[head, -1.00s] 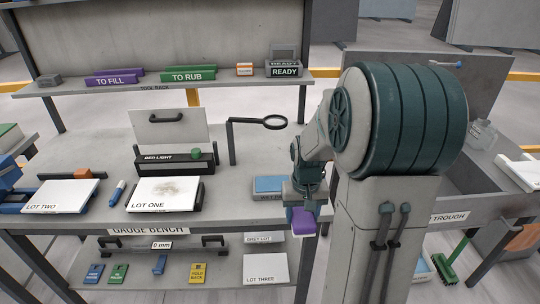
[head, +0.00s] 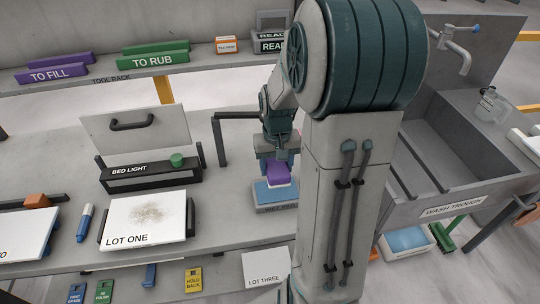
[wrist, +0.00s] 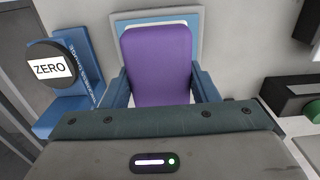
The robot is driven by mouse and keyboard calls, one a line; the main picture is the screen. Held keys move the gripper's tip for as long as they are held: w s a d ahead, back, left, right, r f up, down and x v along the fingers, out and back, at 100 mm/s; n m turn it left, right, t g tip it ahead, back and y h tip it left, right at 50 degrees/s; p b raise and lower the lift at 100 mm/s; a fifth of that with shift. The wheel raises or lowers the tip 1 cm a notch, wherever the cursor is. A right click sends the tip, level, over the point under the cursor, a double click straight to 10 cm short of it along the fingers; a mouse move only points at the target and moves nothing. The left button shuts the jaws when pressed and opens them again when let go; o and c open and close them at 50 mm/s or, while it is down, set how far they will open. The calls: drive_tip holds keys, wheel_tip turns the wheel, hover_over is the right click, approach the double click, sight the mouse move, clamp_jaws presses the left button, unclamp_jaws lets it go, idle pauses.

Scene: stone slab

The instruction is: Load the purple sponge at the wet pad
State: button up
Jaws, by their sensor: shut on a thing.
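My gripper (head: 279,158) is shut on the purple sponge (head: 278,174), which has a white underside. In the wrist view the sponge (wrist: 157,62) sits between my two blue fingers. The wet pad (head: 276,195) is a blue pad in a grey tray on the bench. The sponge is over the pad's back part in the head view. In the wrist view the pad (wrist: 193,23) shows around the sponge's far end. I cannot tell whether the sponge touches the pad.
The LOT ONE slab (head: 146,218) with a grey smudge lies left of the pad. The bed light (head: 150,176) stands behind it, with a dark bracket (head: 219,143) nearby. The wash trough (head: 455,150) is at right. A blue gauge marked ZERO (wrist: 53,68) shows in the wrist view.

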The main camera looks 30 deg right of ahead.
sight(277, 190)
drive_tip(key=shift+s+f+b, duration=0.2)
drive_tip(key=shift+f+b, duration=0.15)
drive_tip(key=shift+f, duration=0.15)
drive_tip(key=shift+f+b, duration=1.9)
drive_tip(key=shift+f, duration=0.55)
drive_tip(key=shift+f+b, duration=0.45)
drive_tip(key=shift+f, duration=0.1)
drive_tip(key=shift+r, duration=0.15)
wheel_tip(277, 190, up, 7)
drive_tip(key=p, duration=0.5)
drive_tip(key=shift+p, duration=0.3)
idle(0.3)
